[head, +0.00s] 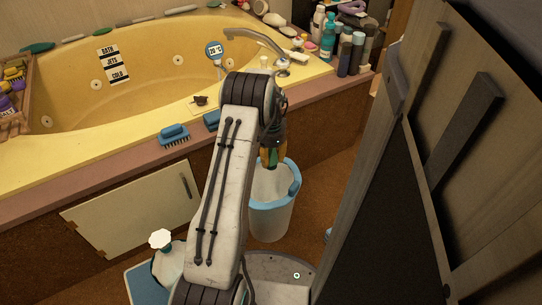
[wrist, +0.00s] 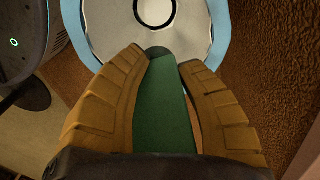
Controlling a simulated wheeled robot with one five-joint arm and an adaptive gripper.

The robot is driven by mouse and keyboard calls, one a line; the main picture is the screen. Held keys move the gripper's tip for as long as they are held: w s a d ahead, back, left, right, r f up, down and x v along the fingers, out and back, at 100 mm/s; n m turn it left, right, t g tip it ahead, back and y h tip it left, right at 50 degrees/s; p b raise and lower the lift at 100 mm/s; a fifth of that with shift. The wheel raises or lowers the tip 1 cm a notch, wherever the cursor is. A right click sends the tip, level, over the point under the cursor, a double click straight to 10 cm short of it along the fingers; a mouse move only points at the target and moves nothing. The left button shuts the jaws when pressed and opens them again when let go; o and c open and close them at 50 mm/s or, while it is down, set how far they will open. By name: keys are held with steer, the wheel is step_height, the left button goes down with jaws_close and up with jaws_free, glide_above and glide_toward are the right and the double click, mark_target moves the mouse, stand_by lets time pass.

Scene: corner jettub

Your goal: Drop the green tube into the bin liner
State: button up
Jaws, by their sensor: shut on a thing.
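My gripper (wrist: 165,62) is shut on the green tube (wrist: 163,115), which lies between its two brown ribbed fingers in the wrist view. The bin's pale liner (head: 267,184) shows inside. In the wrist view, the bin's blue rim (wrist: 222,32) and whitish interior (wrist: 101,22) lie beyond the fingertips, with a dark ring in the middle. The tube's far end points toward this interior.
A yellow corner tub (head: 140,90) with a wooden ledge stands behind the bin. A blue brush (head: 174,135) lies on the ledge. Several bottles (head: 345,50) crowd the back right corner. A dark panel (head: 380,200) stands close on the right. Brown floor surrounds the bin.

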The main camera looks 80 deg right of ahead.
steer(key=shift+f, duration=0.1)
steer(key=o, duration=0.9)
step_height(320, 180, up, 12)
stand_by(0.5)
stand_by(0.6)
